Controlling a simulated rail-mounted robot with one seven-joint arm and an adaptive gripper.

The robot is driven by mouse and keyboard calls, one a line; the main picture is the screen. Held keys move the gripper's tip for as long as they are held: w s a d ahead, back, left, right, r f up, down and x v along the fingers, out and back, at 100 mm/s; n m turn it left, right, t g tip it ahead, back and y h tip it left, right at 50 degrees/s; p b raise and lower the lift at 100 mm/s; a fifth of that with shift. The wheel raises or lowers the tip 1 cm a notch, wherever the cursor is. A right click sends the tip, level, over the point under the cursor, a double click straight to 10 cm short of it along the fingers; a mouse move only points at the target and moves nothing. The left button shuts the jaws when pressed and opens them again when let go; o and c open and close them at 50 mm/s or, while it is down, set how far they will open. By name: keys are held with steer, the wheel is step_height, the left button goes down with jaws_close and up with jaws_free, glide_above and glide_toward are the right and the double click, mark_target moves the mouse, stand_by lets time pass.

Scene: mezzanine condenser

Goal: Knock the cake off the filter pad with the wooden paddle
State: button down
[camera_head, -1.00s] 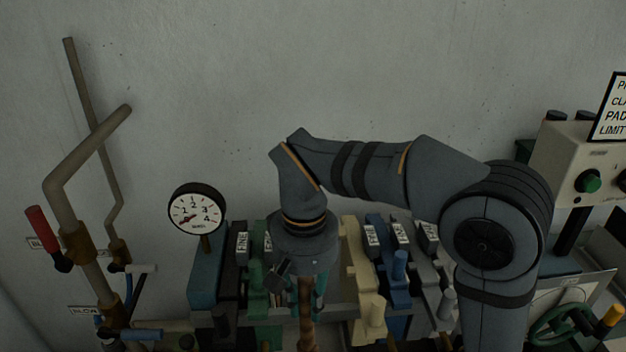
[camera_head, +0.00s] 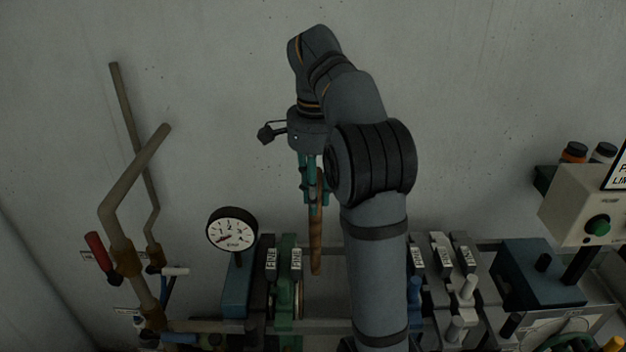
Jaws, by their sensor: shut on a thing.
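My gripper (camera_head: 312,198), with teal fingers, points down and is shut on the wooden paddle (camera_head: 317,245). The brown paddle hangs nearly upright, its lower end in front of the wall and just above the filter press. Under it and slightly left stands a green plate (camera_head: 286,285) with a "FINE" label. A thin tan round edge (camera_head: 301,299), perhaps the filter pad, shows at the green plate's right side. I cannot make out the cake. My arm hides the middle of the press.
A pressure gauge (camera_head: 232,231) stands left of the plates on a blue block. Bent pipes with a red-handled valve (camera_head: 103,257) rise at far left. The wall space above is free.

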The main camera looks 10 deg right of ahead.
mark_target(316, 263)
steer(key=shift+m, duration=0.4)
steer(key=f+b, duration=0.4)
steer(key=f, duration=0.3)
steer(key=f+b, duration=0.5)
steer(key=f, duration=0.1)
steer(key=f+b, duration=0.5)
steer(key=f, duration=0.2)
steer(key=shift+w+d+f, duration=0.1)
steer(key=shift+d+f, duration=0.15)
steer(key=shift+f, duration=0.05)
steer(key=a, duration=0.3)
steer(key=shift+w+a, duration=0.15)
steer(key=shift+w, duration=0.25)
steer(key=shift+s+d, duration=0.2)
steer(key=shift+d, duration=0.6)
steer(key=shift+s+d, duration=0.15)
steer(key=shift+d, duration=0.6)
